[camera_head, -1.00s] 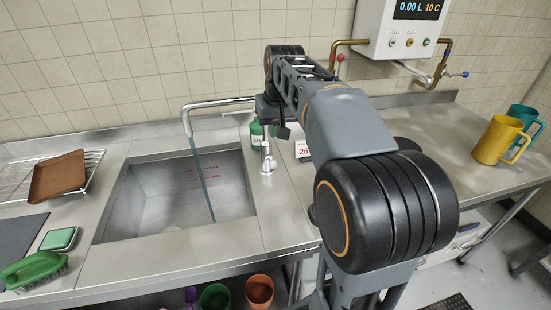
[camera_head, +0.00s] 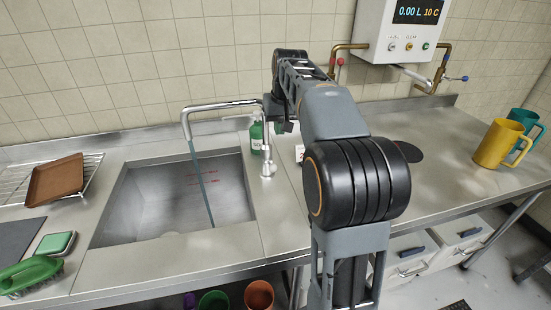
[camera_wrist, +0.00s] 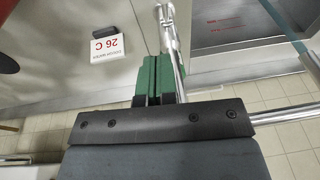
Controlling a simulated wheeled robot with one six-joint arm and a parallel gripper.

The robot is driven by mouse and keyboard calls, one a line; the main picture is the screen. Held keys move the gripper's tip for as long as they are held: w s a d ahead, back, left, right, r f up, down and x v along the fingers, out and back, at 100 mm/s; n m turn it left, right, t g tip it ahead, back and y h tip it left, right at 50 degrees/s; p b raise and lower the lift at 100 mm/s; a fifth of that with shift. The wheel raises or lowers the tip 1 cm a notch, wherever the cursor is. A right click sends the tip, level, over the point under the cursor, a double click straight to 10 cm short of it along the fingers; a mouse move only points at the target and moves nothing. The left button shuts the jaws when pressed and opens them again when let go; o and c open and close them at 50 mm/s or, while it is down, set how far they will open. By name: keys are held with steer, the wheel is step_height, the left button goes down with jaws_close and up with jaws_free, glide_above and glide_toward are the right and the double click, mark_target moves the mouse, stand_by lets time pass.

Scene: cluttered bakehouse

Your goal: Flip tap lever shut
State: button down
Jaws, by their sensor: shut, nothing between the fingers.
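The chrome tap (camera_head: 268,165) stands at the right rim of the sink (camera_head: 130,205), its spout (camera_head: 222,105) reaching left over the basin. A thin stream (camera_head: 202,185) runs from the spout into the sink. A small lever-like fitting shows low on the tap's column; its exact angle is too small to tell. In the wrist view the tap column (camera_wrist: 172,50) rises just beside my gripper (camera_wrist: 157,60), whose green fingers are shut and empty. Whether they touch the column I cannot tell.
A card reading 26 C (camera_wrist: 107,47) stands near the gripper. A wall meter (camera_head: 410,30) reads 0.00 L, 10 C. Yellow mug (camera_head: 496,145) and teal mug (camera_head: 527,125) stand right; a brown tray (camera_head: 55,180) lies left.

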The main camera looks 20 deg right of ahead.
mark_target(271, 165)
steer(key=x, duration=0.6)
steer(key=s+x, duration=0.1)
steer(key=x, duration=0.2)
steer(key=shift+a+f, duration=0.25)
steer(key=shift+f, duration=0.2)
steer(key=shift+a+f, duration=0.15)
steer(key=shift+f, duration=0.55)
steer(key=shift+s, duration=0.1)
steer(key=shift+f+b, duration=0.15)
steer(key=shift+b, duration=0.2)
